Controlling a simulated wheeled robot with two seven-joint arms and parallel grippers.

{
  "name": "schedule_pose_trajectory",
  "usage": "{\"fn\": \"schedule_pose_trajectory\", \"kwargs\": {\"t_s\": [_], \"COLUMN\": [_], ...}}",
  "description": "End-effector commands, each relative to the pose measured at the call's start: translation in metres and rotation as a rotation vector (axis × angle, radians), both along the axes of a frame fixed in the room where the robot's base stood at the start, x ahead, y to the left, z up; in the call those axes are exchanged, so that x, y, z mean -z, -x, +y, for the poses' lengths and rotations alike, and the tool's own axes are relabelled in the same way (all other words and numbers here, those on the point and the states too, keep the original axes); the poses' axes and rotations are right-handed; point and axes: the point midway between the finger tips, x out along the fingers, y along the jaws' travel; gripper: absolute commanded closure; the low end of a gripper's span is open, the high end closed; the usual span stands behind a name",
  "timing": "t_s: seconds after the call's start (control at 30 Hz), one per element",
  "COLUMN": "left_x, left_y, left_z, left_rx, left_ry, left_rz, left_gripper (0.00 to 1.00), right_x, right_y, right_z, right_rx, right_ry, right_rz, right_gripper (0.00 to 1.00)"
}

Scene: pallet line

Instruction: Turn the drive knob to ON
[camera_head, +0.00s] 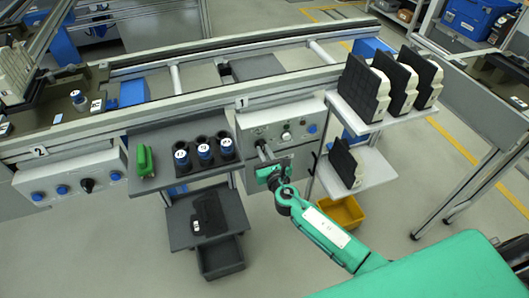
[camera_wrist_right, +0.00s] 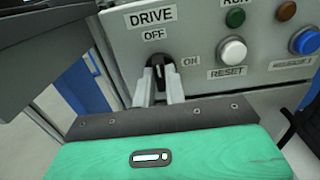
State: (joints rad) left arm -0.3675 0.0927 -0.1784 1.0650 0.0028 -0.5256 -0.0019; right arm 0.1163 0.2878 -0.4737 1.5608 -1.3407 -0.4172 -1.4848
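The black drive knob (camera_wrist_right: 157,63) sits on the grey control panel (camera_wrist_right: 205,75) in the right wrist view. OFF is printed above the knob and ON to its right. The knob's pointer looks roughly upright, toward OFF. My right gripper (camera_wrist_right: 160,86) is at the knob, its two pale fingers close together, one on each side of the knob's lower part. Whether they press on it cannot be told. In the head view my right gripper (camera_head: 264,153) reaches the panel's left part and largely hides the knob. My left gripper is not in view.
Right of the knob are a white RESET button (camera_wrist_right: 231,51), a blue button (camera_wrist_right: 304,41) and a green lamp (camera_wrist_right: 235,18). Left of the panel, a shelf (camera_head: 160,172) holds dark cylinders and a green object (camera_head: 144,160). Dark-faced blocks (camera_head: 363,88) stand on a right-hand shelf.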

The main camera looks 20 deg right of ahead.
Motion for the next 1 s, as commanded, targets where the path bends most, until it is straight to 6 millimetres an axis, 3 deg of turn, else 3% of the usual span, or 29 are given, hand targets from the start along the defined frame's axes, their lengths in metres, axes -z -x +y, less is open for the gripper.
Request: {"fn": "schedule_pose_trajectory", "kwargs": {"t_s": [0.33, 1.0], "left_x": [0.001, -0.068], "left_y": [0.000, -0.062], "left_z": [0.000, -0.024], "left_rx": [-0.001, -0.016], "left_ry": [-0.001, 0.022], "left_rz": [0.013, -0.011], "left_gripper": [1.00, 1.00], "right_x": [0.001, 0.003], "right_y": [0.000, 0.000], "right_z": [0.000, -0.002], "right_rx": [0.000, 0.001], "right_ry": [-0.054, -0.616], "right_rz": [0.002, 0.021], "right_gripper": [1.00, 1.00]}}
